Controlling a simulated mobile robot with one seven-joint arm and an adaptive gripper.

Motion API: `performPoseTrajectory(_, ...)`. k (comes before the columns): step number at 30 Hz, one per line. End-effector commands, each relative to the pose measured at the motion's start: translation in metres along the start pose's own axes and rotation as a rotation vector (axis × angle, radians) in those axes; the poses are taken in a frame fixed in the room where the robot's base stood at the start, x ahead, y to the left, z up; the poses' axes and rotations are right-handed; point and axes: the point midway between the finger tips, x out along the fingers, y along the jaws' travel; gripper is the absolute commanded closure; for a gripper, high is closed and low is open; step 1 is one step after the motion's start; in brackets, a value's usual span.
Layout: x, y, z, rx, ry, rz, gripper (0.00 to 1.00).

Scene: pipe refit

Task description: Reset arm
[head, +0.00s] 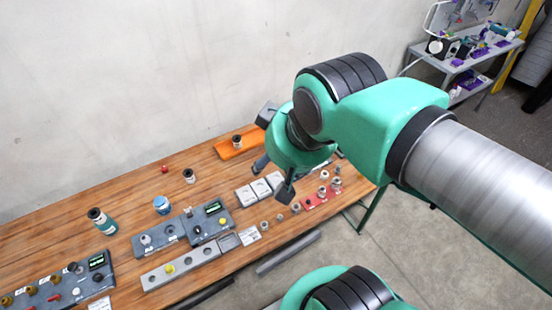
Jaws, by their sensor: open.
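My arm, green and silver, reaches in from the right over the workbench (130,195). My gripper (271,178) hangs below the green wrist above the back right part of the bench. Dark finger parts show at its lower left and lower right, spread apart. The wrist hides much of the gripper. I see nothing held between the fingers.
Below the gripper are white blocks (245,195) and a red tray (317,199) with small fittings. An orange tray (240,147) lies behind. Grey panels (208,222) stand mid-bench. A grey rail (200,256) lies in front. A shelf cart (470,58) stands far right.

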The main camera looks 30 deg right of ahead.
Motion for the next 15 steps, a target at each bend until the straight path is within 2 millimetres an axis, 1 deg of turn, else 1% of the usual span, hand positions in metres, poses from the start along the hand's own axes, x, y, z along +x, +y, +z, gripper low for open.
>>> performPoseTrajectory(8, 0.002, 0.0, 0.001, 0.0, 0.0, 0.0, 0.46)
performPoseTrajectory(11, 0.007, 0.0, 0.004, 0.0, 0.0, 0.0, 0.46)
performPoseTrajectory(15, 0.022, 0.0, 0.011, 0.0, 0.0, 0.0, 0.46)
